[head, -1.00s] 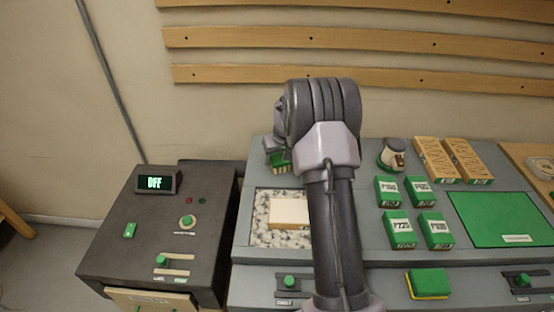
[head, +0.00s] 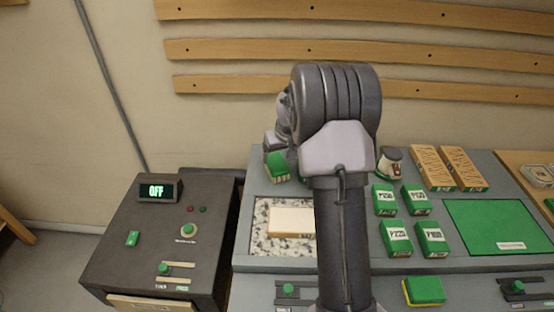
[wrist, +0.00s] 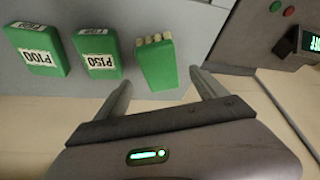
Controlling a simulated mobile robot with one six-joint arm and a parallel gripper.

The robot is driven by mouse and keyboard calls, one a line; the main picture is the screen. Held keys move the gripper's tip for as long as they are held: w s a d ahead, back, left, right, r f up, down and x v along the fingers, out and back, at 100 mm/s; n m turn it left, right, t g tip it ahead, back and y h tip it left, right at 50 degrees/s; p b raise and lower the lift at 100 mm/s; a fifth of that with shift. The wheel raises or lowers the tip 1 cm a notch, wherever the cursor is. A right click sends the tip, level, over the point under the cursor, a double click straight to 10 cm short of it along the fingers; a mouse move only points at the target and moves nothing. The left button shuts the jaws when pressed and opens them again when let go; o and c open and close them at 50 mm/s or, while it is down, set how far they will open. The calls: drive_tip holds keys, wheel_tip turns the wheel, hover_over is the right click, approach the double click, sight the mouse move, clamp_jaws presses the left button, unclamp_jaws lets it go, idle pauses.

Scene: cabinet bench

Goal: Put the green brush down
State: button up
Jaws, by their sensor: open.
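The green brush (wrist: 156,64) has a row of pale bristles at one end. In the wrist view it lies on the grey bench top beside two green blocks marked P150 (wrist: 100,55) and P100 (wrist: 38,48). In the head view the brush (head: 278,164) shows at the back left of the bench, left of my arm. My gripper (wrist: 161,80) is open, its two fingers spread and apart from the brush, which lies just beyond the fingertips. In the head view my arm hides most of the gripper.
A pale block (head: 291,221) sits on a speckled panel (head: 270,246). A dark control box (head: 130,270) reading OFF stands left.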

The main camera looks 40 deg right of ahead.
drive_tip(key=s+a+r+y, duration=0.1)
drive_tip(key=s+a+r, duration=0.4)
drive_tip(key=a+r, duration=0.35)
drive_tip(key=s+a+r, duration=0.4)
drive_tip(key=a+r, duration=0.4)
drive_tip(key=r, duration=0.1)
drive_tip(key=s+a+y, duration=0.1)
drive_tip(key=s+a, duration=0.6)
drive_tip(key=s, duration=0.4)
drive_tip(key=s+a+m+t+y, duration=0.1)
drive_tip(key=s+a, duration=0.7)
drive_tip(key=s, duration=0.2)
drive_tip(key=shift+s+a+r+m+p, duration=0.15)
drive_tip(key=shift+s+r+m+p, duration=0.2)
drive_tip(key=shift+s+r, duration=0.1)
drive_tip(key=shift+f, duration=0.1)
